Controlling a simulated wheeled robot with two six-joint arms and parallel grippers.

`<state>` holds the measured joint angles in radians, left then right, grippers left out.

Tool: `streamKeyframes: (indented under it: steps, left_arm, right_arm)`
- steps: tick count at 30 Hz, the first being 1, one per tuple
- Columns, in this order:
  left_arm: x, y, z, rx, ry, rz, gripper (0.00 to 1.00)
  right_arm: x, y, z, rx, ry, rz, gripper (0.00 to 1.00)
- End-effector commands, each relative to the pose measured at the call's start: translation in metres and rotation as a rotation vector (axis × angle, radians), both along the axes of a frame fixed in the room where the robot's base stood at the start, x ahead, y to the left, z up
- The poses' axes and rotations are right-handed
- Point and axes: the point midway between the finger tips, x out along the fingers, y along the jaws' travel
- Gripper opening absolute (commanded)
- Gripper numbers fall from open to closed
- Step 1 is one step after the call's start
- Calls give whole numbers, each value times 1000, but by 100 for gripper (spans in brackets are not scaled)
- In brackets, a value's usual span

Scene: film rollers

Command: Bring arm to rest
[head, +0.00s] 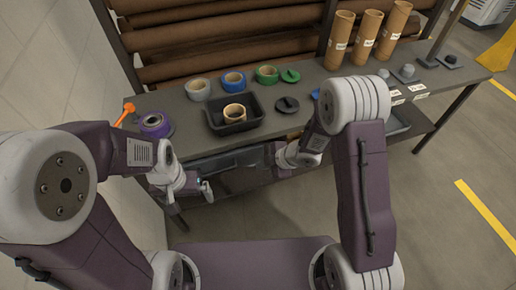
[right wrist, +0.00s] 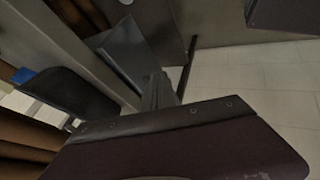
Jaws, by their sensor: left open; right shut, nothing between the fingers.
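My left gripper (head: 207,192) is in front of the bench's near edge, low at the left, with its small fingers apart and nothing in them. My right gripper (head: 277,160) is near the front edge of the bench, right of the left one, shut and empty. It is small and dark against the bench front. Both arms are bent, with the elbows high at the sides. The right wrist view is tilted and dark, and shows mostly panels and pale floor tiles.
The bench (head: 185,108) holds a black tray (head: 214,127) with a tape roll (head: 234,112), a purple roll (head: 155,125), grey (head: 198,89), blue (head: 233,82) and green (head: 266,74) rolls, and three upright cardboard tubes (head: 366,38).

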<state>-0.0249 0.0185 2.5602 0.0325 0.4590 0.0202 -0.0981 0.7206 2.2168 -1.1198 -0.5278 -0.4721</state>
Motion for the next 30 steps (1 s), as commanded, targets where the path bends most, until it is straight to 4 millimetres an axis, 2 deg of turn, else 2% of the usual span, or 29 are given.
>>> streamKeyframes:
  steps: [5, 8, 11, 12, 14, 15, 16, 17, 18, 19, 21, 24, 27, 30]
  left_arm:
    - [0, 0, 0, 0, 0, 0, 100]
    - [0, 0, 6, 0, 0, 0, 100]
    - [0, 0, 18, 0, 0, 0, 100]
    - [0, 0, 24, 0, 0, 0, 100]
    - [0, 0, 33, 0, 0, 0, 100]
    - [0, 0, 37, 0, 0, 0, 100]
    - [0, 0, 39, 0, 0, 0, 100]
    - [0, 0, 41, 0, 0, 0, 100]
    - [0, 0, 41, 0, 0, 0, 100]
    - [0, 0, 41, 0, 0, 0, 100]
    - [0, 0, 39, 0, 0, 0, 100]
    - [0, 0, 38, 0, 0, 0, 100]
    - [0, 0, 38, 0, 0, 0, 100]
    - [0, 0, 38, 0, 0, 0, 100]
  right_arm:
    - [0, 0, 0, 0, 0, 0, 0]
    - [8, -2, 17, 3, -29, -7, 0]
    - [30, -8, 78, 18, -135, -45, 0]
    - [39, -21, 111, 18, -175, -129, 0]
    - [42, -60, 153, 6, -174, -374, 0]
    - [31, -90, 169, 9, -124, -585, 0]
    - [17, -111, 174, 17, -65, -745, 0]
    - [-1, -127, 175, 30, 5, -895, 0]
    - [-29, -141, 170, 49, 116, -1081, 0]
    - [-51, -147, 163, 62, 203, -1204, 0]
    - [-95, -149, 146, 74, 389, -1413, 0]
    - [-135, -142, 131, 60, 576, -1585, 0]
    - [-154, -138, 128, 46, 665, -1671, 0]
    - [-155, -139, 128, 47, 671, -1687, 0]
